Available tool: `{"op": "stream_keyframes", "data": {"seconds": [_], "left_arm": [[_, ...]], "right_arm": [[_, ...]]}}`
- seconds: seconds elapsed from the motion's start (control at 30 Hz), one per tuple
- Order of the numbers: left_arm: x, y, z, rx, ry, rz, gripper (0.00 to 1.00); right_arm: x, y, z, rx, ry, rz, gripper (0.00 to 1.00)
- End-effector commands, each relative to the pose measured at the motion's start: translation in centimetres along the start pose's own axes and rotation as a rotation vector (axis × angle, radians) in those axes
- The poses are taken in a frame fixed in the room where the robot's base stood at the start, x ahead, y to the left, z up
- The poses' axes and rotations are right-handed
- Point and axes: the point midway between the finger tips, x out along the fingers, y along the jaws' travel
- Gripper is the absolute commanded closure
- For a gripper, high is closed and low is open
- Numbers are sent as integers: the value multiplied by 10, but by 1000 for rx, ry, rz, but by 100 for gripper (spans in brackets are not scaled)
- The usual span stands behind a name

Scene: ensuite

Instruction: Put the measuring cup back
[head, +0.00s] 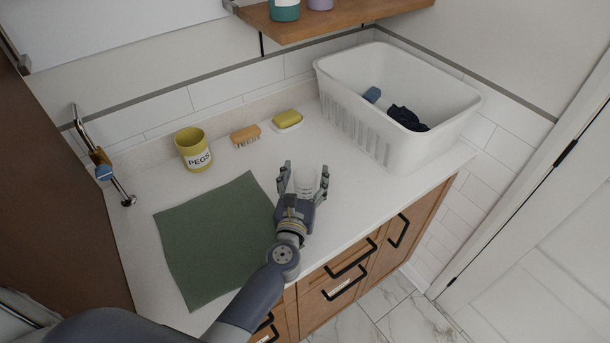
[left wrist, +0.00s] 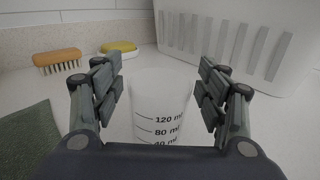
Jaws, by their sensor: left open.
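The measuring cup (head: 305,183) is a translucent white cup standing on the counter, right of the green mat. In the left wrist view the cup (left wrist: 160,108) shows black marks such as 120 ml and 80 ml. My left gripper (head: 304,176) is open, with one finger on each side of the cup. In the left wrist view a gap shows between the cup and the fingers (left wrist: 162,95). The cup's lower part is hidden by my gripper. My right gripper is not in view.
A green mat (head: 215,235) lies on the counter (head: 350,205). Behind are a yellow pegs pot (head: 193,150), a wooden brush (head: 245,134) and a soap on a dish (head: 287,119). A white laundry basket (head: 365,125) stands right. A wooden shelf (head: 335,20) hangs above.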

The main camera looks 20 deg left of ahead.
Motion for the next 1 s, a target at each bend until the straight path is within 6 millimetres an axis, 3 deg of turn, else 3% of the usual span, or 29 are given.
{"op": "stream_keyframes", "data": {"seconds": [0.17,0.27,0.7,1.0], "left_arm": [[0,0,5,1,0,0,33],[-11,0,1,-1,2,-1,33],[-90,0,0,0,2,0,33],[-118,0,2,0,0,0,33]], "right_arm": [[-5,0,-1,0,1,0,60],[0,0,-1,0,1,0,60],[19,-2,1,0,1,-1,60],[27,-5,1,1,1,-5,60]]}}
